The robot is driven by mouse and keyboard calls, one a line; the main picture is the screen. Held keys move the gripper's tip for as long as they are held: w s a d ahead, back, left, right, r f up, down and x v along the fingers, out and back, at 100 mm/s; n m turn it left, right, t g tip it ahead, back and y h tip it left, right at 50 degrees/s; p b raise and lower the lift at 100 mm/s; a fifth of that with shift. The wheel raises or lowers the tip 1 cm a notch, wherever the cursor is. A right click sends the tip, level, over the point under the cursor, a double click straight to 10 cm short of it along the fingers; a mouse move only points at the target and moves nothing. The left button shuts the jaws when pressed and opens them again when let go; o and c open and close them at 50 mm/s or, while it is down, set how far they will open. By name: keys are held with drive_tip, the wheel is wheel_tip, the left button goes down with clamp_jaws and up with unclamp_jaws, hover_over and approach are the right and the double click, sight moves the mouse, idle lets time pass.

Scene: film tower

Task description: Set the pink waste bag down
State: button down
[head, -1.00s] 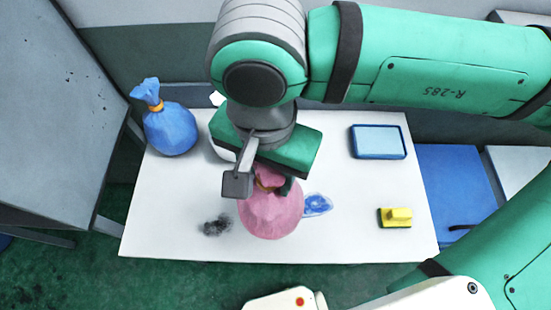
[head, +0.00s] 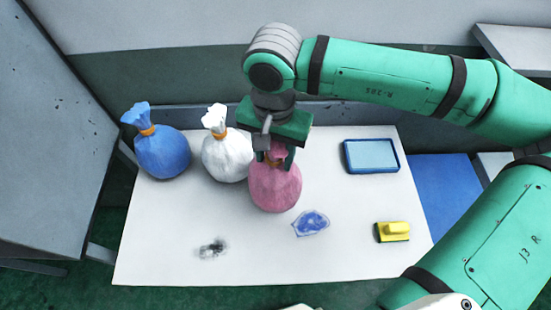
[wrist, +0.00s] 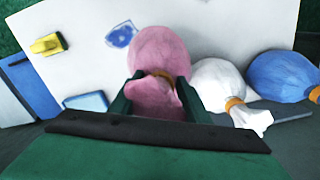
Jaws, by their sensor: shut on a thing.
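The pink waste bag (head: 275,188) is at the middle of the white table (head: 160,240), upright, with an orange tie near its neck. My gripper (head: 275,158) is above it and shut on its gathered neck. In the wrist view the bag (wrist: 160,52) hangs between the two green fingers (wrist: 155,98). Whether its base touches the table top I cannot tell. The white bag (head: 228,155) stands just left of it, and the blue bag (head: 162,152) stands farther left.
A blue-rimmed tray (head: 371,156) lies at the back right. A yellow block (head: 392,232) is at the right edge. The front middle is otherwise clear.

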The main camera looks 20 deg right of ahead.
drive_tip(key=shift+w+d+f, duration=0.25)
drive_tip(key=shift+w+f, duration=0.2)
drive_tip(key=shift+f, duration=0.2)
drive_tip(key=shift+w+f, duration=0.15)
drive_tip(key=shift+f, duration=1.65)
drive_tip(key=c, duration=1)
unclamp_jaws()
